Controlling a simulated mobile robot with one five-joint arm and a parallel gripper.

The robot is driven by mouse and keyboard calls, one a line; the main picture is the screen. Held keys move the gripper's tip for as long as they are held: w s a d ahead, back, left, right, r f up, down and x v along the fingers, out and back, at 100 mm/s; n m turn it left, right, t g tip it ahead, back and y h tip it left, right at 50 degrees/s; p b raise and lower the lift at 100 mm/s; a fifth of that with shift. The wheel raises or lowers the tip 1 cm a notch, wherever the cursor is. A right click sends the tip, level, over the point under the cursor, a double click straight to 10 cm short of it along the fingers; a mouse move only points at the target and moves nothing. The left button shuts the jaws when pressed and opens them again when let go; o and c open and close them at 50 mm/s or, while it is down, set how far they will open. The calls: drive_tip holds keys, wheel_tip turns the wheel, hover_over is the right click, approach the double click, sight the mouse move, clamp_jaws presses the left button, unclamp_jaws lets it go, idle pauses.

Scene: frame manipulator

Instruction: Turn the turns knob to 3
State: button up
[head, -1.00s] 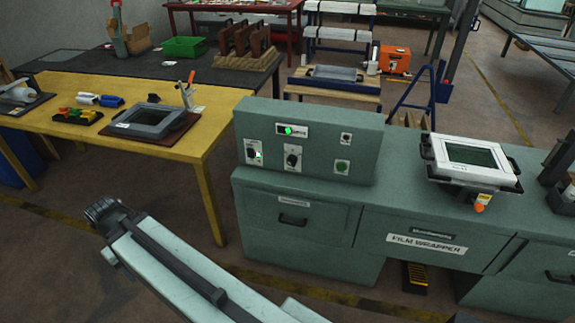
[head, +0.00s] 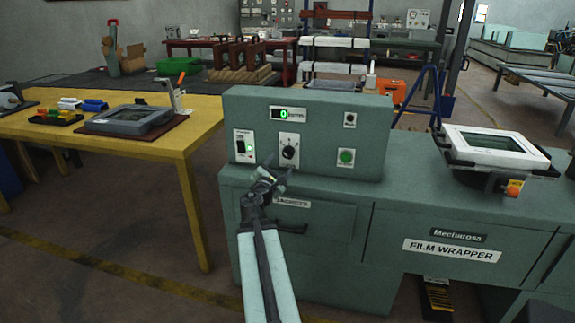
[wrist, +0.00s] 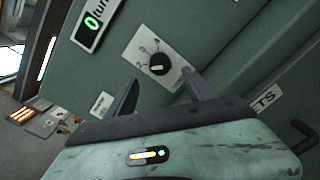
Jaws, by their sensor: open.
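The turns knob (head: 289,152) is a black dial on a white plate on the front of the green control box. In the wrist view the knob (wrist: 159,64) sits beyond my fingers, between them and apart from them. A green "0" shows on the display (head: 282,114) above the knob, and also at the upper left of the wrist view (wrist: 92,22). My gripper (head: 270,175) is open and empty, just below and slightly left of the knob in the head view. In the wrist view its two dark fingers (wrist: 163,90) point toward the knob plate.
A lit switch (head: 243,147) is left of the knob. A green button (head: 346,156) and a small black button (head: 350,119) are to its right. A drawer handle (head: 291,228) sits below my gripper.

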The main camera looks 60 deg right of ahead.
sight(286, 155)
drive_tip(key=x, duration=0.7)
drive_tip(key=shift+w+d, duration=0.1)
drive_tip(key=shift+d, duration=0.25)
drive_tip(key=c, duration=1.3)
